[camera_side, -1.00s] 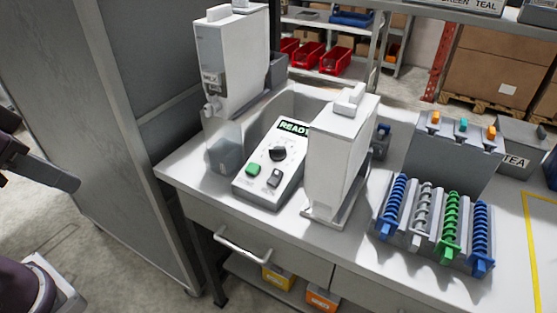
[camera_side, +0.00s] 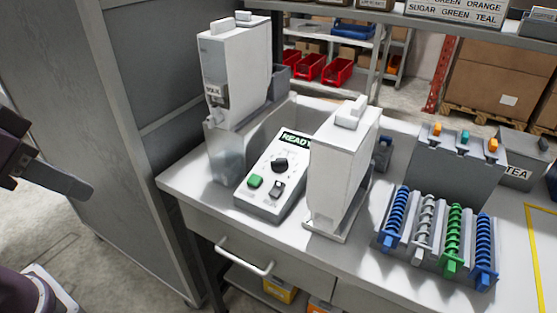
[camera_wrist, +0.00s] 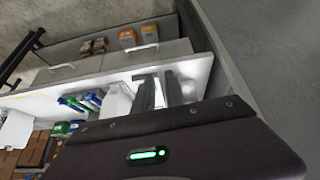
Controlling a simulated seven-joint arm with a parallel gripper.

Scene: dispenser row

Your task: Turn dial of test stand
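The dial's pointer setting is too small to read. My gripper (camera_side: 78,187) is at the left edge of the side view, well apart from the box. In the wrist view my gripper (camera_wrist: 159,92) shows two grey fingers with a narrow bright gap and nothing held. The dial cannot be made out there.
A tall white dispenser (camera_side: 235,72) over a grey translucent container (camera_side: 226,155) stands left of the box. Another white dispenser (camera_side: 338,165) stands close on its right. A rack of coloured coils (camera_side: 422,230) is farther right. A grey cabinet (camera_side: 110,150) stands between my gripper and the bench.

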